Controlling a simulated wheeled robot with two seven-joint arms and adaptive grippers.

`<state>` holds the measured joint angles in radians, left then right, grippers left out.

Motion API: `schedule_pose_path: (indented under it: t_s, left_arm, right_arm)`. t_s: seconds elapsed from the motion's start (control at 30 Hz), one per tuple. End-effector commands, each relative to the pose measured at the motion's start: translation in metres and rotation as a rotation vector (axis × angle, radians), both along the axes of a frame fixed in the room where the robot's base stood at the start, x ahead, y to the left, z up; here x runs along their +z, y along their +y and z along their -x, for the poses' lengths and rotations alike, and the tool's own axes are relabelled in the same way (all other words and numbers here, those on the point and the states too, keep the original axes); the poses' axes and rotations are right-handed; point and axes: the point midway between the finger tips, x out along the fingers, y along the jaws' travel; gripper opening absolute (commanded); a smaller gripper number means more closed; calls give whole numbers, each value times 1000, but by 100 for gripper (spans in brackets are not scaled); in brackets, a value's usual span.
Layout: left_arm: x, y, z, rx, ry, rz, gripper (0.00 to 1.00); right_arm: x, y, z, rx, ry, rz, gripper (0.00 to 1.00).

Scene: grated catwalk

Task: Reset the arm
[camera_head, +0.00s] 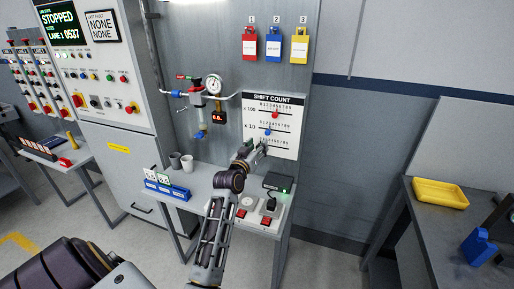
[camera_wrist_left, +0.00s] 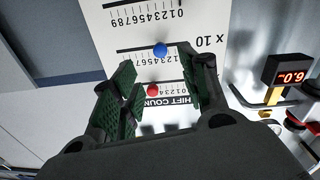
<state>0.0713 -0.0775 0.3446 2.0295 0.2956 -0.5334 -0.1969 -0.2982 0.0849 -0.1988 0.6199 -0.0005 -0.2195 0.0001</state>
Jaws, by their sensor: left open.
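My left gripper (camera_head: 262,146) reaches up from the bottom of the head view to the lower part of the white SHIFT COUNT board (camera_head: 287,102). In the left wrist view its two green-padded fingers (camera_wrist_left: 164,70) are spread apart with nothing held between them. Beyond them is the board, upside down, with a red bead (camera_wrist_left: 153,90) and a blue bead (camera_wrist_left: 160,49) on its number rows. In the head view the red bead (camera_head: 275,115) is on the x 100 row and the blue bead (camera_head: 267,131) on the x 10 row. The gripper partly hides the lowest row. My right gripper is not in view.
A gauge (camera_head: 213,84) with a red-digit display (camera_head: 206,117) is left of the board. A yellow tray (camera_head: 440,193) lies on the right table.

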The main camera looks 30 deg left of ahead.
Motion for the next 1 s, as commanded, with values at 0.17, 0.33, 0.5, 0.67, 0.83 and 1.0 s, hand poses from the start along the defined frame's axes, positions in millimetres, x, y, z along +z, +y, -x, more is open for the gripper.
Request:
schedule_pose_path:
  t_s: [0.17, 0.33, 0.5, 0.67, 0.83, 1.0]
  left_arm:
    - [0, 0, 0, 0, 0, 0, 44]
    - [0, 0, 0, 0, 0, 0, 44]
    - [-3, -2, 1, -4, 9, -2, 44]
    - [-17, -15, 7, -33, 65, -14, 44]
    - [-51, -43, 24, -92, 196, -38, 44]
    - [-94, -78, 54, -163, 369, -62, 44]
  right_arm:
    - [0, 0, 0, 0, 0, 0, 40]
    - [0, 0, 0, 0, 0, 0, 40]
    - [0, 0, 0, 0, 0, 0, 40]
    - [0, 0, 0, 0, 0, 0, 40]
    - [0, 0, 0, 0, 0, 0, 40]
    - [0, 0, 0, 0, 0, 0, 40]
